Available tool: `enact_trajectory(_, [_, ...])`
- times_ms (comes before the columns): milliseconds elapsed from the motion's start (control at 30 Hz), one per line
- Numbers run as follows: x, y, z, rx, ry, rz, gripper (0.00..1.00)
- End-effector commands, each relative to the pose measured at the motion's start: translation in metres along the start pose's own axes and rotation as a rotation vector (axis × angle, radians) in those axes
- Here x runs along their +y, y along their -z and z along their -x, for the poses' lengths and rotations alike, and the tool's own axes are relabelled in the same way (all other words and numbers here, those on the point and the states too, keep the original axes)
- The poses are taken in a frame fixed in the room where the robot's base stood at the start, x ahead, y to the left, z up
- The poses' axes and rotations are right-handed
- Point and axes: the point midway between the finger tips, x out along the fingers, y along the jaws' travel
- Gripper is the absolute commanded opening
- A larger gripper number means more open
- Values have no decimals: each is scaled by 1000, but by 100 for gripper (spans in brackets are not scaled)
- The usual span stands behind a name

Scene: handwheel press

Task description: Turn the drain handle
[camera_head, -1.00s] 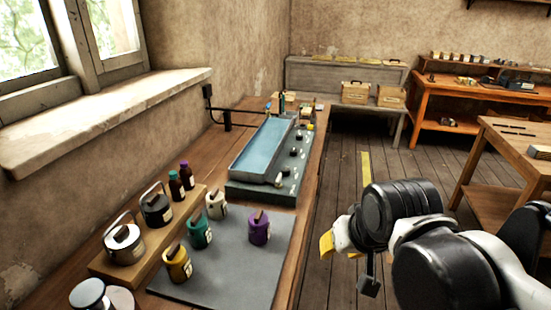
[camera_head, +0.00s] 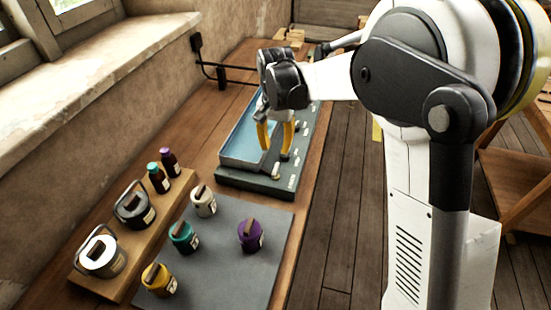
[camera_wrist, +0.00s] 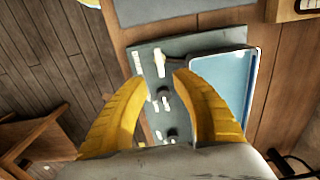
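My gripper hides part of the tray.
Several small pale and black fittings (camera_wrist: 166,103) line the base beside the tray. A grey mat (camera_head: 225,270) nearer on the bench holds purple (camera_head: 251,236), teal (camera_head: 184,237), white and yellow pots. More pots and bottles stand on a wooden riser (camera_head: 120,280) at left.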

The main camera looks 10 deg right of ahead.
Motion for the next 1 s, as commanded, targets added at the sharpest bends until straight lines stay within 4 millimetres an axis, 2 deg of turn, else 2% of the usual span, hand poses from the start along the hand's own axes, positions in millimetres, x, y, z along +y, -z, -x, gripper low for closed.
enact_trajectory(200, [0, 0, -46, 1, 1, 1, 32])
enact_trajectory(400, [0, 0, -80, 1, 1, 1, 32])
enact_trajectory(600, [0, 0, -95, 2, 1, 2, 32])
enact_trajectory(867, [0, 0, -96, 2, 1, 2, 32])
enact_trajectory(900, [0, 0, -96, 2, 1, 2, 28])
enact_trajectory(1000, [0, 0, -95, 2, 1, 2, 0])
